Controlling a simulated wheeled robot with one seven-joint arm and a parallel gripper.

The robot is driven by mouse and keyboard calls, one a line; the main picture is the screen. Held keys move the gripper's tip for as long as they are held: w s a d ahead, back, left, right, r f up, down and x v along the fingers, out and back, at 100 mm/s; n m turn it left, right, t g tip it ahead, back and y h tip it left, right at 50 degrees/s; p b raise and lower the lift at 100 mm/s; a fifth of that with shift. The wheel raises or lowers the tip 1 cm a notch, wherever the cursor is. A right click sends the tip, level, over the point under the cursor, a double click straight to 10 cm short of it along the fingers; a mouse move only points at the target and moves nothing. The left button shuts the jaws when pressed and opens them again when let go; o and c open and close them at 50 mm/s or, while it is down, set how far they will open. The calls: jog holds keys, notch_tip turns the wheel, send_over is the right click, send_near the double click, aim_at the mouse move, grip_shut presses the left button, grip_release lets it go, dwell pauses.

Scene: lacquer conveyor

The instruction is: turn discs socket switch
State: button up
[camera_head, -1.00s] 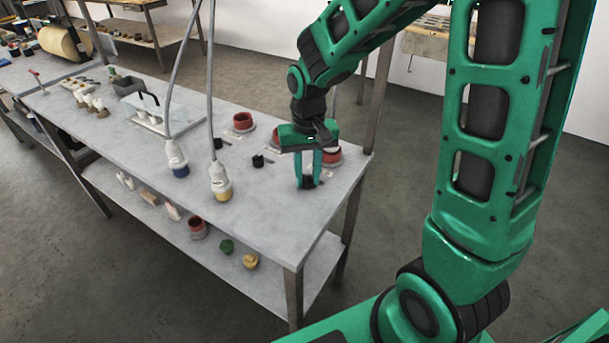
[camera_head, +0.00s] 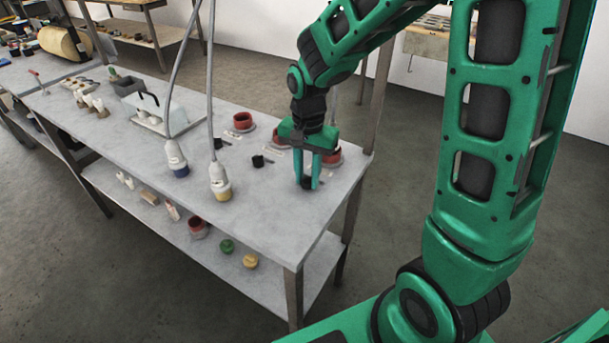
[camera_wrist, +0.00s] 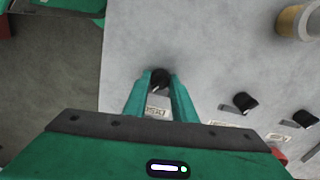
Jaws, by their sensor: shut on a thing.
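My gripper (camera_head: 309,186) points down at the right end of the grey table. In the wrist view its two green fingers (camera_wrist: 163,82) are shut on a black knob switch (camera_wrist: 160,76) on the tabletop. The fingers partly hide this knob in the head view. A small label plate (camera_wrist: 156,112) lies beside it. A second black knob (camera_head: 258,160) and a third black knob (camera_head: 218,142) stand free further left; both also show at the right of the wrist view. Red round sockets (camera_head: 243,121) stand behind the knobs, one partly hidden by my gripper.
A blue-ended plug (camera_head: 177,160) and a yellow-ended plug (camera_head: 220,185) stand on the table with grey cables rising from them. A clear panel stand (camera_head: 170,118) is further left. The lower shelf holds a red socket, a green piece (camera_head: 227,246) and a yellow piece (camera_head: 250,261).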

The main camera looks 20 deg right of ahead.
dwell(0.4)
jog(key=o, duration=1)
jog(key=shift+o, duration=0.2)
notch_tip(320, 180, up, 11)
jog(key=shift+f, duration=0.15)
jog(key=s+d+n, duration=0.1)
jog(key=s+d, duration=0.7)
jog(key=s, duration=0.3)
jog(key=s+d+f+n, duration=0.1)
jog(key=s+d+n, duration=0.1)
jog(key=s+d, duration=0.6)
jog(key=s, duration=0.4)
jog(key=shift+s+d, duration=0.2)
jog(key=shift+d, duration=0.2)
